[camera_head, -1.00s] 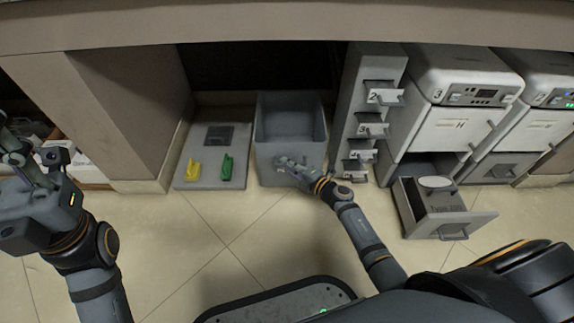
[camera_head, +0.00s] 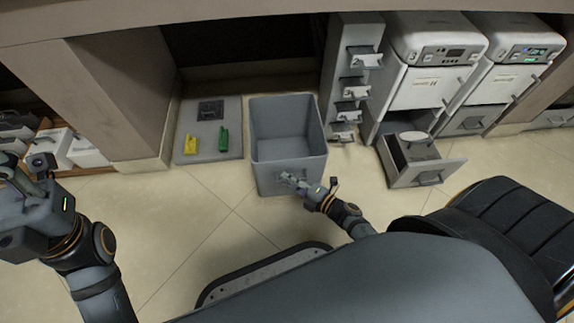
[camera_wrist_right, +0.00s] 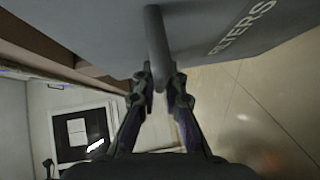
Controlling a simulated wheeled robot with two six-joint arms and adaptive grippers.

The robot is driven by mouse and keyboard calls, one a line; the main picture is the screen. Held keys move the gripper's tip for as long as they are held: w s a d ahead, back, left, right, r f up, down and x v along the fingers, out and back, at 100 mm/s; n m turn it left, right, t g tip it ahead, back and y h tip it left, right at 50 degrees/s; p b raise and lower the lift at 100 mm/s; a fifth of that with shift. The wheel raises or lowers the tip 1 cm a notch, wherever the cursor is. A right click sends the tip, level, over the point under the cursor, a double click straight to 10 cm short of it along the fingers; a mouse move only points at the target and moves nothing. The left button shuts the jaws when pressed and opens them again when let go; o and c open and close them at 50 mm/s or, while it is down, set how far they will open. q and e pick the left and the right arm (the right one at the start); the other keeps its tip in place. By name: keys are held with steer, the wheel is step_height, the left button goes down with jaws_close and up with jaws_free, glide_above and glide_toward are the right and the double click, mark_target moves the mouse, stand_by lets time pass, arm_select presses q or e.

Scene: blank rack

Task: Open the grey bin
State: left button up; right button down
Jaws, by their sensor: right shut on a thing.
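The grey bin (camera_head: 290,150) is an open-topped box pulled out from under the counter; its inside looks empty. In the right wrist view its front wall (camera_wrist_right: 100,30) carries the word FILTERS and a grey bar handle (camera_wrist_right: 156,40). My right gripper (camera_head: 288,180) is at the bin's front wall. In the right wrist view its two fingers (camera_wrist_right: 160,88) are shut on the handle. My left gripper (camera_head: 12,180) is at the left edge, away from the bin; its fingers are partly cut off and unclear.
A grey board (camera_head: 225,152) with a yellow clip (camera_head: 190,144) and a green clip (camera_head: 223,139) lies left of the bin. A numbered rack (camera_head: 342,65) and an open drawer (camera_head: 428,176) stand right. Floor in front (camera_head: 200,220) is clear.

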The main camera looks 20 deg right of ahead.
steer(key=shift+s+a, duration=0.1)
steer(key=shift+s, duration=0.3)
steer(key=c, duration=1.7)
jaws_free()
steer(key=v, duration=1.2)
